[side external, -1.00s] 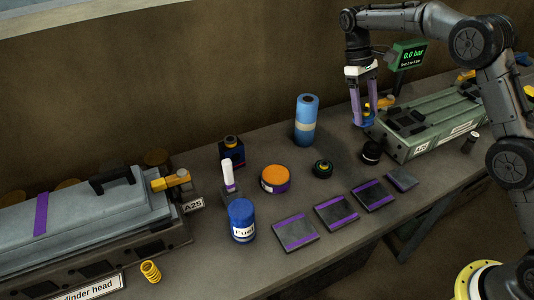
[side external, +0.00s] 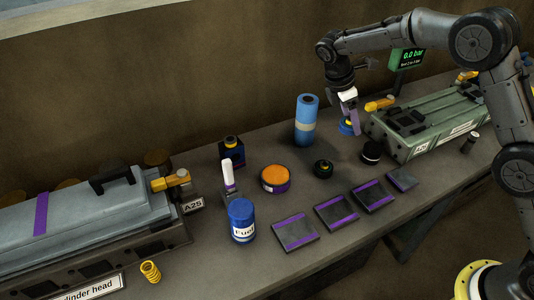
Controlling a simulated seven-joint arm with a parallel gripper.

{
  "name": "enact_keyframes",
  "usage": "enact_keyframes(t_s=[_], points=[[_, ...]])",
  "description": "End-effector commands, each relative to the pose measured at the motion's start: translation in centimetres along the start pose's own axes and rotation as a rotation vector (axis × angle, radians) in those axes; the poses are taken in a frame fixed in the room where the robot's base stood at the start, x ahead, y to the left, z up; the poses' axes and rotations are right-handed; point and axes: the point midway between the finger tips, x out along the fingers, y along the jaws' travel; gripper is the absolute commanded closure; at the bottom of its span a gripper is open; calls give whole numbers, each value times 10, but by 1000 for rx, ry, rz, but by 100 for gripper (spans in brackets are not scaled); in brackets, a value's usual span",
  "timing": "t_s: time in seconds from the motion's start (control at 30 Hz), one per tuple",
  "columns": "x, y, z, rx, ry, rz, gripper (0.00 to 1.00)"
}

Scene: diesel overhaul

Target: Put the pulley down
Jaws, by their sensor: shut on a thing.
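My gripper (side external: 349,115) is above the bench at the right, beside the left end of the green engine block. It is shut on the pulley (side external: 347,127), a small round blue part with some yellow on it. The pulley hangs below the white and purple fingers. It looks slightly above the bench, but the gap under it is hard to judge. The fingers hide part of it.
A black round part (side external: 371,153) stands close by, beside the green block (side external: 425,122). A blue roll (side external: 306,120) stands to the left. Several dark pads with purple stripes (side external: 336,212) lie in front.

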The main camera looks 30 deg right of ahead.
Motion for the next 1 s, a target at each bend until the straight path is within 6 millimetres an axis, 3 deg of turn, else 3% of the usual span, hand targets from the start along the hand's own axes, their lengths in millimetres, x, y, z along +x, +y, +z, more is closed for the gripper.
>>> enact_keyframes(t_s=[0.27, 0.5, 0.73, 0.9, 1.0], points=[[-14, 2, -36, -643, 0, 271, 100], [-32, -9, -73, -1122, -1, 472, 100], [-50, -28, -104, -1418, -1, 594, 100], [-60, -40, -119, -1525, -3, 638, 100], [-61, -37, -127, -1545, -2, 645, 100]])
